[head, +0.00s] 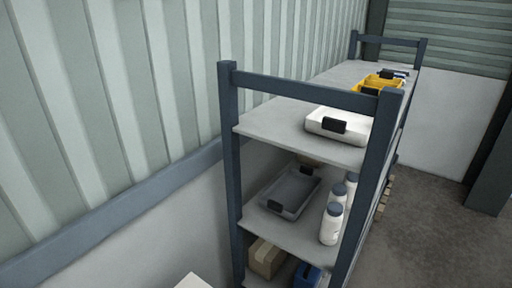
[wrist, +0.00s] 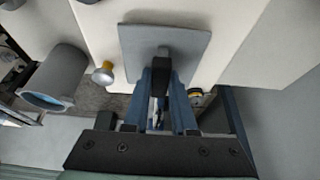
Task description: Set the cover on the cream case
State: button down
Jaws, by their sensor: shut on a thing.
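My gripper (wrist: 163,72) shows in the wrist view, with its blue-grey fingers close together. It is shut on the cover (wrist: 140,42), a flat grey plate with a small grip in its middle. The fingertips meet the plate at that grip and hide part of it. Large cream surfaces (wrist: 108,22) lie behind the plate. I cannot tell whether any of them is the cream case, nor whether the plate touches them. In the head view neither my gripper nor the cover shows, and I cannot pick out the cream case for sure.
The head view shows a blue-grey rack. A white tray (head: 350,127) and yellow bins (head: 380,81) stand on top. A grey tray (head: 291,190) and white bottles (head: 331,224) stand on the middle shelf, with a cardboard box (head: 265,259) below. Floor at right is clear.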

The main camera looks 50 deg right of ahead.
jog(key=shift+f, duration=0.3)
dwell(0.5)
jog(key=c, duration=0.6)
grip_release()
jog(key=shift+c, duration=0.2)
jog(key=b+v, duration=0.1)
jog(key=v, duration=1.2)
